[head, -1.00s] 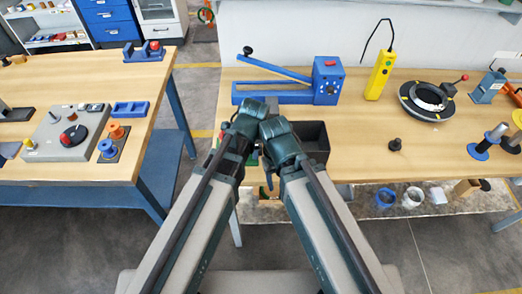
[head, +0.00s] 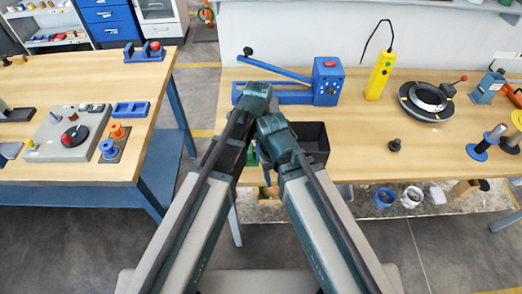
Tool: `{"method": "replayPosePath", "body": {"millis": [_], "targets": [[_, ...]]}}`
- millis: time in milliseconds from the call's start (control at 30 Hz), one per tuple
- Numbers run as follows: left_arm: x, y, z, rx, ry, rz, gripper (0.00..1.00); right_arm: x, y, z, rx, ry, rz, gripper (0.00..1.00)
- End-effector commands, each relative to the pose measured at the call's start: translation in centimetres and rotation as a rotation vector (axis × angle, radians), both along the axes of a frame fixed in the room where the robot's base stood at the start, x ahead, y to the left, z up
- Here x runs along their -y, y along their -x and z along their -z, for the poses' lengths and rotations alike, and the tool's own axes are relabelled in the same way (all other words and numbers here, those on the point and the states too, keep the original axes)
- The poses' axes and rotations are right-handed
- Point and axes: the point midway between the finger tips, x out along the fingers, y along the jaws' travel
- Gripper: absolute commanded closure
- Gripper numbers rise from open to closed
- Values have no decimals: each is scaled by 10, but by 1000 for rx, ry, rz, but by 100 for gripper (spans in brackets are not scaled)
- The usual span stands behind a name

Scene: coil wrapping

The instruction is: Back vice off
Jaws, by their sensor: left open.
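No vice can be told for certain. A blue block with upright jaws and a red knob (head: 155,46) sits at the back of the left table, apart from both grippers. A blue stand with a handle (head: 488,87) is at the right of the far bench. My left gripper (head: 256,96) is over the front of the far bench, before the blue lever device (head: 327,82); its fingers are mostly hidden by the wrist. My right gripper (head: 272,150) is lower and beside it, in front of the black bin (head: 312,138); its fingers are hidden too.
The far bench also holds a yellow pendant (head: 380,75), a black ring fixture (head: 426,102) and a small black knob (head: 394,145). The left table holds a grey box with a dial (head: 68,135) and spools (head: 112,140). Bench top right of the bin is mostly clear.

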Motion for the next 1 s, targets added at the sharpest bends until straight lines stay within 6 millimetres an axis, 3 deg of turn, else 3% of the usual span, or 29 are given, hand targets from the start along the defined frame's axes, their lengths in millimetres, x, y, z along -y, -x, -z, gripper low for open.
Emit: {"method": "replayPosePath", "body": {"millis": [200, 400, 1000], "targets": [[4, -14, 3, -152, 0, 0, 38, -1, 1, 7, 1, 0, -3, 41], [1, -12, 2, -304, -1, 0, 38, 0, 2, 15, 1, 0, -1, 41], [0, -10, -2, -317, -1, -2, 38, 1, 2, 12, 0, 0, 1, 41]]}}
